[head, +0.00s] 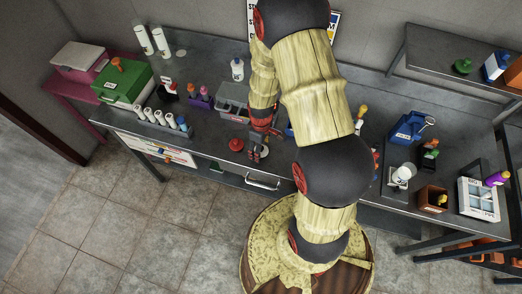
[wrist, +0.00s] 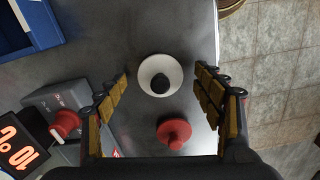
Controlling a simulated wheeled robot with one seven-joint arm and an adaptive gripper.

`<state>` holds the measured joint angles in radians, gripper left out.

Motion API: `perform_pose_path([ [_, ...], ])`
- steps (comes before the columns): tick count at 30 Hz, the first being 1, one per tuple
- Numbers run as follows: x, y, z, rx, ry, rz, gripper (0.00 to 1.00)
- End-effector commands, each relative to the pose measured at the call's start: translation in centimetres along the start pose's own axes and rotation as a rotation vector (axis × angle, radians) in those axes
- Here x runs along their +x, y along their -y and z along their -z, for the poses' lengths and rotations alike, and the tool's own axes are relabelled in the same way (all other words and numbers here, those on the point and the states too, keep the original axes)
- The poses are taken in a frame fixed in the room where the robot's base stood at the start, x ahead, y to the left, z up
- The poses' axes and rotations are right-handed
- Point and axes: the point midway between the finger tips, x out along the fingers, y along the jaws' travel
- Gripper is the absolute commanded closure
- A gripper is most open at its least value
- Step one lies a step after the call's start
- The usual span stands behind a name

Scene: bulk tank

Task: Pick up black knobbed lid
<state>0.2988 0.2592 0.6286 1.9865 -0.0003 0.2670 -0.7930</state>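The black knobbed lid, a white disc with a round black knob (wrist: 160,84), lies on the grey bench top and shows between my fingers in the wrist view. In the head view a pale disc (head: 263,151) shows beside my fingertips, close to the bench's front edge. My gripper (wrist: 161,74) is open, with one finger on each side of the lid and a gap to both. In the head view my gripper (head: 257,154) points down at the bench edge. I cannot tell its exact height above the lid.
A red knobbed lid (wrist: 174,132) lies close to the white disc; it also shows in the head view (head: 236,144). A grey device with a red knob (wrist: 66,122), a lit display (wrist: 20,148) and a blue bin (wrist: 28,28) stand left. The bench edge is close on the right.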

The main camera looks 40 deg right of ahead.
Motion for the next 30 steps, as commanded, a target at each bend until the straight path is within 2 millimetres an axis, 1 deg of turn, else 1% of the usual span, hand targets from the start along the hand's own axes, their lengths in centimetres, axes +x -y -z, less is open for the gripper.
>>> perform_pose_path([
  [2,-0.01,0.01,-0.01,0.000,0.000,0.000,0.36],
  [21,-0.02,0.02,-0.02,0.000,0.000,0.000,0.72],
  [30,-0.22,0.00,0.00,0.000,0.000,0.000,0.72],
])
